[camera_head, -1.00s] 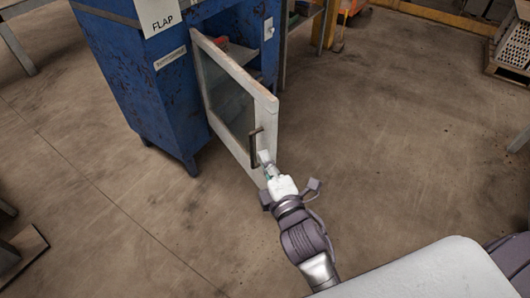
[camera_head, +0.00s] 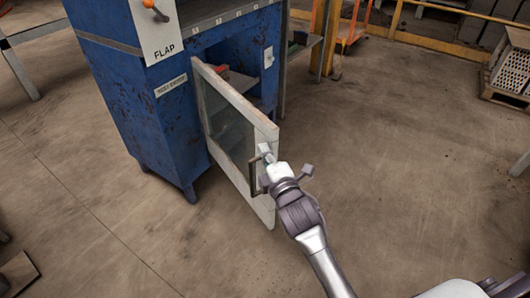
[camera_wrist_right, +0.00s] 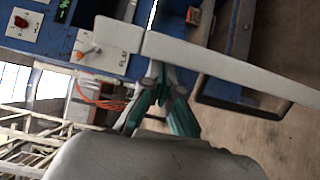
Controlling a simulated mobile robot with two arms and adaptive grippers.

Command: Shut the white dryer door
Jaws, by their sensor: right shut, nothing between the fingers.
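The white dryer door (camera_head: 262,204) stands open on the front of the blue dryer (camera_head: 127,108). It has a glass pane and a dark bar handle (camera_head: 253,176) near its free edge. My right gripper (camera_head: 265,152) is shut and empty, at the door's outer face beside the handle. In the right wrist view my gripper's fingertips (camera_wrist_right: 163,70) are together at the white door frame (camera_wrist_right: 200,57), with the handle (camera_wrist_right: 250,110) to their right. Whether the fingertips touch the door I cannot tell. My left gripper is not in view.
Inside the dryer's opening lies a red item (camera_head: 222,71) on a shelf. A crate (camera_head: 508,75) stands at the upper right by a yellow rail (camera_head: 440,15). The concrete floor (camera_head: 390,140) right of the door is clear.

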